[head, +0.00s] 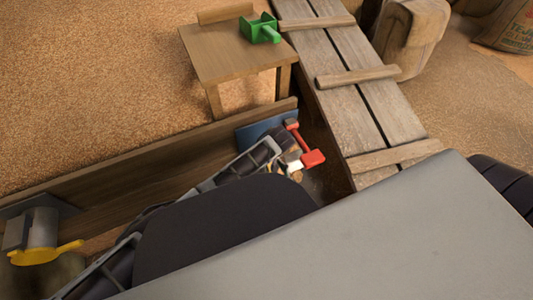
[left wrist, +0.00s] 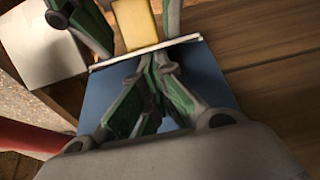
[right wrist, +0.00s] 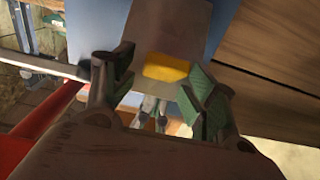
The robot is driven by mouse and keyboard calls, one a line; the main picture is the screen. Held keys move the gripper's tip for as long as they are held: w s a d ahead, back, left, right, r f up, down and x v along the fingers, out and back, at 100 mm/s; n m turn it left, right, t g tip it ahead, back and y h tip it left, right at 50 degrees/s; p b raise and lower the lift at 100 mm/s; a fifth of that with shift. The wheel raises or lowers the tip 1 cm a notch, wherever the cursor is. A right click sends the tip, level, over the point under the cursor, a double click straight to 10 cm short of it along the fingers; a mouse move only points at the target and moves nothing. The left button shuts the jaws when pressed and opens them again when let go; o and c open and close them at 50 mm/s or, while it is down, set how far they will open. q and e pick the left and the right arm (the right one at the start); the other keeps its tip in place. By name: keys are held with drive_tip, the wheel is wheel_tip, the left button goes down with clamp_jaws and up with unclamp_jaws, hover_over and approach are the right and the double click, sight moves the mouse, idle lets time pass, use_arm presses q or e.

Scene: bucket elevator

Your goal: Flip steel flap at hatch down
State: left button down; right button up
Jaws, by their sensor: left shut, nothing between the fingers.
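The steel flap (right wrist: 165,30) shows in the right wrist view as a grey plate with a yellow tab (right wrist: 167,68), in front of a blue panel (right wrist: 222,22). My right gripper (right wrist: 154,70) is open, with its green-padded fingers on either side of the tab; I cannot tell whether they touch it. In the left wrist view the flap shows as a thin pale edge (left wrist: 145,50) with the yellow tab (left wrist: 137,22) behind it. My left gripper (left wrist: 150,72) is shut and empty in front of the blue panel. In the head view, the flap is hidden at the blue panel (head: 258,130).
A red lever (head: 305,147) stands beside the blue panel. A wooden wall (head: 130,160) runs left to a grey fitting with a yellow handle (head: 45,254). A wooden table (head: 230,60) with a green part (head: 261,29) and a plank ramp (head: 350,100) stand behind.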

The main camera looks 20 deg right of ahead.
use_arm(q)
drive_tip(key=shift+s+f, duration=0.35)
drive_tip(key=shift+s, duration=0.05)
use_arm(e)
drive_tip(key=s, duration=0.7)
drive_tip(key=shift+f, duration=0.25)
use_arm(q)
drive_tip(key=shift+w+d+r, duration=0.1)
use_arm(e)
drive_tip(key=shift+d, duration=0.1)
